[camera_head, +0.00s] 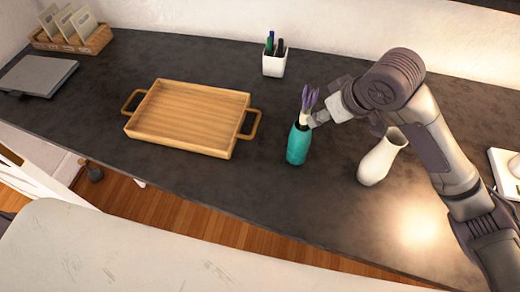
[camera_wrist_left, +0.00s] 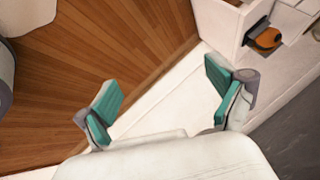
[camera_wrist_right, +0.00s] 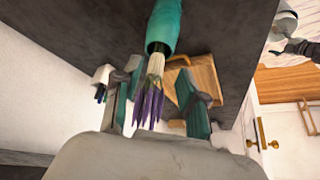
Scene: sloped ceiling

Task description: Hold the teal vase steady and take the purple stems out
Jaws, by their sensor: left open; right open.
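The teal vase (camera_head: 298,144) stands upright on the dark counter, right of the wooden tray. The purple stems (camera_head: 309,99) rise from its mouth, with pale lower stalks. My right gripper (camera_head: 314,119) is at the stems just above the vase mouth. In the right wrist view, the purple stems (camera_wrist_right: 152,98) lie between the open fingers of the right gripper (camera_wrist_right: 160,110), with the teal vase (camera_wrist_right: 164,25) beyond. My left gripper (camera_wrist_left: 167,95) is open and empty over the floor side; it is not seen in the head view.
The wooden tray (camera_head: 185,116) lies left of the vase. A white vase (camera_head: 381,158) stands to the right, under my right arm. A white pen cup (camera_head: 274,62) stands behind. A card basket (camera_head: 73,36) and grey box (camera_head: 37,76) are at far left. Counter in front of the teal vase is clear.

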